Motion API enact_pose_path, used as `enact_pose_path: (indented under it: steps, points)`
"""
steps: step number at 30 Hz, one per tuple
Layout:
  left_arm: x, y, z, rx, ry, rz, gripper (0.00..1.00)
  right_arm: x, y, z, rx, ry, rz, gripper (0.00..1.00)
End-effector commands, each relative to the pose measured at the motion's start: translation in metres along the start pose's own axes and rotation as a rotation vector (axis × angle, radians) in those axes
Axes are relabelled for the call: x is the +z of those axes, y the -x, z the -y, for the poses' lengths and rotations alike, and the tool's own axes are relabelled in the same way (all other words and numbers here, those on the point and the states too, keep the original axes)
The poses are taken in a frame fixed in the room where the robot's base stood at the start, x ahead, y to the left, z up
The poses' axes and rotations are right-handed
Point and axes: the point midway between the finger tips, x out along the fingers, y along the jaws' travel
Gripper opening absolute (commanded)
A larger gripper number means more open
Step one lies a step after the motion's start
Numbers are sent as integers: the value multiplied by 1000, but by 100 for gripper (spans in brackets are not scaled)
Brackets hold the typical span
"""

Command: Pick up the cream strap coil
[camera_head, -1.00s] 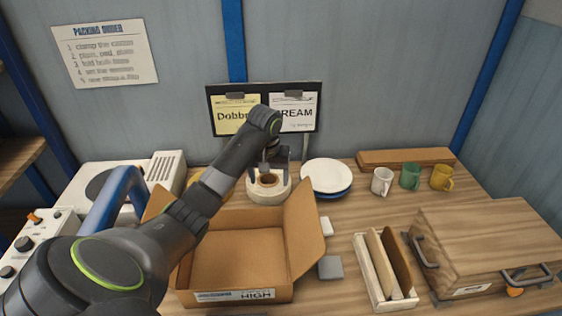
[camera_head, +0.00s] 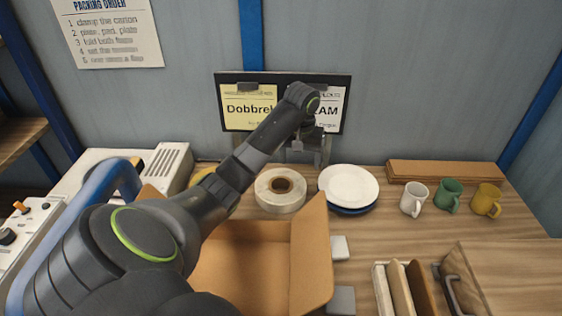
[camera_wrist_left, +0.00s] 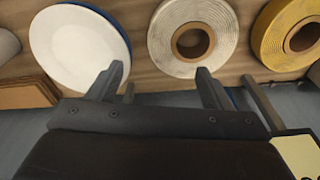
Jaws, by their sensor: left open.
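The cream strap coil (camera_head: 281,204) lies flat on the table behind the open carton, with a brown core in its middle. It also shows at the top centre of the left wrist view (camera_wrist_left: 166,46). My left gripper (camera_head: 311,156) is open and empty, behind and to the right of the coil, in front of the sign board. In the left wrist view its fingers (camera_wrist_left: 160,80) are apart, with the right finger just below the coil's image and no contact visible. My right gripper is in neither view.
The open carton (camera_head: 313,260) stands in front of the coil. A white plate on a blue one (camera_head: 350,184) sits close to its right. A yellow coil (camera_wrist_left: 272,42) lies on its other side, mostly behind my arm. Several mugs (camera_head: 449,196) stand at right.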

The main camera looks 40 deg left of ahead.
Motion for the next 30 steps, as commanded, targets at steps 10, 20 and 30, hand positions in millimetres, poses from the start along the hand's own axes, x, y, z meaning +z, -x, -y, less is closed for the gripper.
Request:
enact_pose_path:
  steps: [10,20,30]
  points:
    - [1,-48,0,1,0,1,73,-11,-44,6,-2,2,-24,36]
    - [0,-76,0,0,0,1,73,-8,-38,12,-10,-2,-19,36]
    - [-1,-121,4,0,0,3,73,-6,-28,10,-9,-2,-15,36]
